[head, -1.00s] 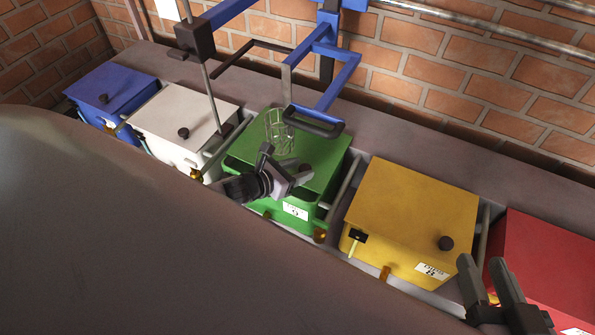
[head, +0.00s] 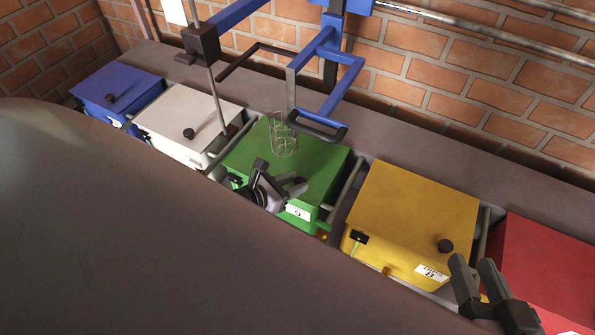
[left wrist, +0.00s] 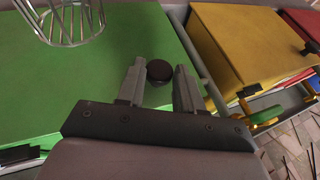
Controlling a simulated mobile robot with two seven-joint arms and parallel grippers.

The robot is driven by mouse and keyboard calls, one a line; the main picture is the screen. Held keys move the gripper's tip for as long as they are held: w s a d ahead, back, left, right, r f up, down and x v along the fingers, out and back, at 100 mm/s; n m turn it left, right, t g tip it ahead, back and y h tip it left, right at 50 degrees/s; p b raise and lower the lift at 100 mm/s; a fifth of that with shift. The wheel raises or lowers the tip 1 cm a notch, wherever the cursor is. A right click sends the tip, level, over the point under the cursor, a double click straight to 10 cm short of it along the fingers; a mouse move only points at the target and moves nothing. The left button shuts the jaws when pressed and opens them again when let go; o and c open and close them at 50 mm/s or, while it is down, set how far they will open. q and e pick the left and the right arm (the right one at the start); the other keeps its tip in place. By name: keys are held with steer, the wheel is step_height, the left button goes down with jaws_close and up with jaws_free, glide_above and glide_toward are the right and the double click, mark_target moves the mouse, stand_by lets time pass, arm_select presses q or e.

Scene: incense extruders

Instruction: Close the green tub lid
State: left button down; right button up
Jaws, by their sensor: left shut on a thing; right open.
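The green tub (head: 328,216) stands in the middle of the row in the head view. Its green lid (head: 318,165) lies over it, nearly level; I cannot tell whether a thin gap remains at the rim. My left gripper (head: 280,178) is low over the lid's front part and hides the knob in the head view. In the left wrist view, the dark round lid knob (left wrist: 159,70) sits between the fingers of that gripper (left wrist: 158,75), which is shut on it. My right gripper (head: 472,262) is open and empty, over the gap between the yellow and red tubs.
A wire cage (head: 284,140) hangs over the green lid, below a blue frame (head: 340,85). A white tub (head: 178,150) and blue tub (head: 110,95) stand left. A yellow tub (head: 400,215) and red tub (head: 545,265) stand right. A brick wall (head: 460,80) rises behind.

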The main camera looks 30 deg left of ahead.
arm_select(q)
steer(key=shift+s+d+f, duration=0.1)
steer(key=shift+s, duration=0.2)
arm_select(e)
steer(key=shift+w, duration=0.1)
arm_select(q)
steer(key=c, duration=1)
jaws_free()
arm_select(e)
steer(key=shift+a+r, duration=0.1)
arm_select(q)
steer(key=shift+s+a+r+p, duration=0.3)
steer(key=shift+s+r, duration=0.05)
steer(key=shift+s, duration=0.1)
steer(key=p+v, duration=0.2)
steer(key=v, duration=0.4)
steer(key=shift+s+f, duration=0.1)
arm_select(e)
steer(key=shift+w+a+m+g+y, duration=0.1)
steer(key=shift+a+m+g+y, duration=0.25)
steer(key=shift+a+g, duration=0.45)
steer(key=shift+a, duration=0.1)
